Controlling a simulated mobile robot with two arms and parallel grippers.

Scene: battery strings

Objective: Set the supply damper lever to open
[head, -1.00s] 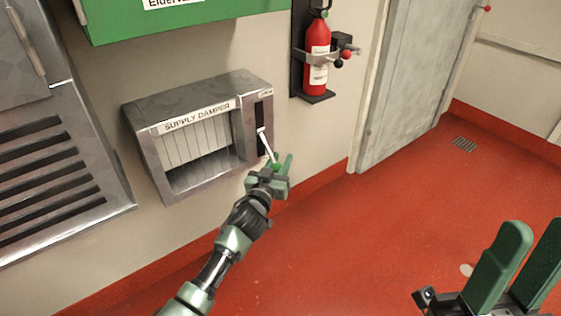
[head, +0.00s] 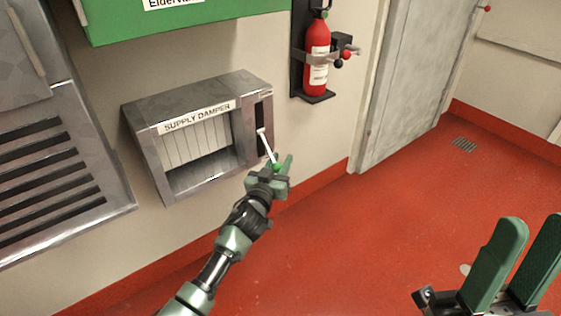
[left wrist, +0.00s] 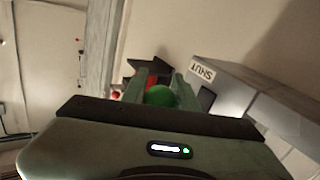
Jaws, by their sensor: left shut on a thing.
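The supply damper (head: 160,92) is a grey metal box on the wall, labelled "SUPPLY DAMPER", with pale vertical slats in its opening. Its lever (head: 268,147) is a white rod with a green knob (head: 277,167), coming out of a dark slot on the right side and slanting down. My left gripper (head: 282,172) is shut on the green knob. In the left wrist view the knob (left wrist: 160,96) sits between the fingers, beside the box's "SHUT" label (left wrist: 202,72). My right gripper (head: 520,262) is open and empty at the lower right, away from the damper.
A red fire extinguisher (head: 316,60) hangs on the wall right of the damper. A green box (head: 200,22) is above it, and a grey louvred cabinet (head: 100,190) stands to the left. A grey door (head: 405,85) is further right. The red floor (head: 370,230) is clear.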

